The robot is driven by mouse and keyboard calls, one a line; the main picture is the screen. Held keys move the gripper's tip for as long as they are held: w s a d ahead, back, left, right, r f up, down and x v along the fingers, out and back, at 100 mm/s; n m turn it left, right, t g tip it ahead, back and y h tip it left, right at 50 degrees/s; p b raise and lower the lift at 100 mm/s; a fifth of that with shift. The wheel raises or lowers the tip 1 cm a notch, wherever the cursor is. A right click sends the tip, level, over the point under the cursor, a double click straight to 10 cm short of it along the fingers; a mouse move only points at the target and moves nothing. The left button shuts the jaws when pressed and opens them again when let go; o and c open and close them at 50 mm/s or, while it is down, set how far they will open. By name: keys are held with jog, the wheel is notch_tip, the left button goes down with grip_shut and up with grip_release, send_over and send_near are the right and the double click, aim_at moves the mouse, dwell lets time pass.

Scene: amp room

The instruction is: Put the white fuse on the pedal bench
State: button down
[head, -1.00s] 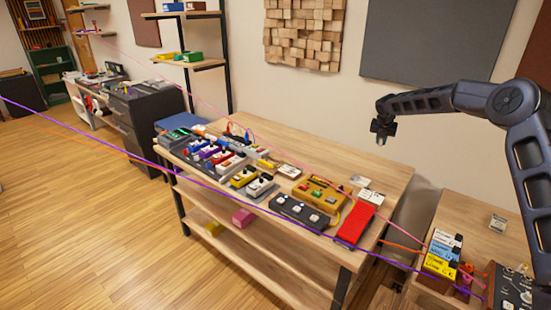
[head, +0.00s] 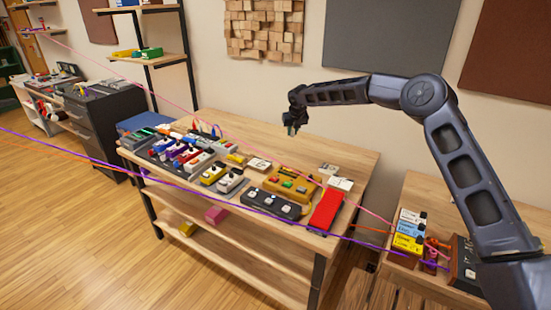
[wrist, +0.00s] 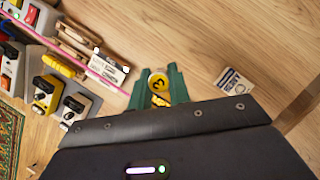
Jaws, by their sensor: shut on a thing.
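My gripper (head: 291,122) hangs above the back part of the wooden pedal bench (head: 345,158) in the head view. In the wrist view, its green fingers (wrist: 158,85) are shut on a small piece with a round yellow end (wrist: 158,82) bearing a dark mark. Its sides are mostly hidden, so I cannot tell whether it is the white fuse. The bare wood of the bench top (wrist: 200,35) shows beneath and around the fingers. The height above it is unclear. I make out no other white fuse in either view.
Pedals crowd the bench's left and front, including a red pedal (head: 326,210) and a yellow multi-knob pedal (head: 290,186). A small white card (wrist: 235,82) lies right of the fingers. A pink cable (wrist: 70,53) crosses on the left. Bare wood lies along the back.

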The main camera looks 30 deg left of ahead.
aim_at(291, 165)
notch_tip(291, 165, down, 17)
jog(key=shift+r, duration=0.1)
dwell(0.5)
jog(key=shift+f, duration=0.2)
jog(key=c, duration=1.3)
grip_release()
jog(key=v, duration=1.2)
jog(key=shift+r, duration=0.2)
jog(key=shift+w, duration=0.1)
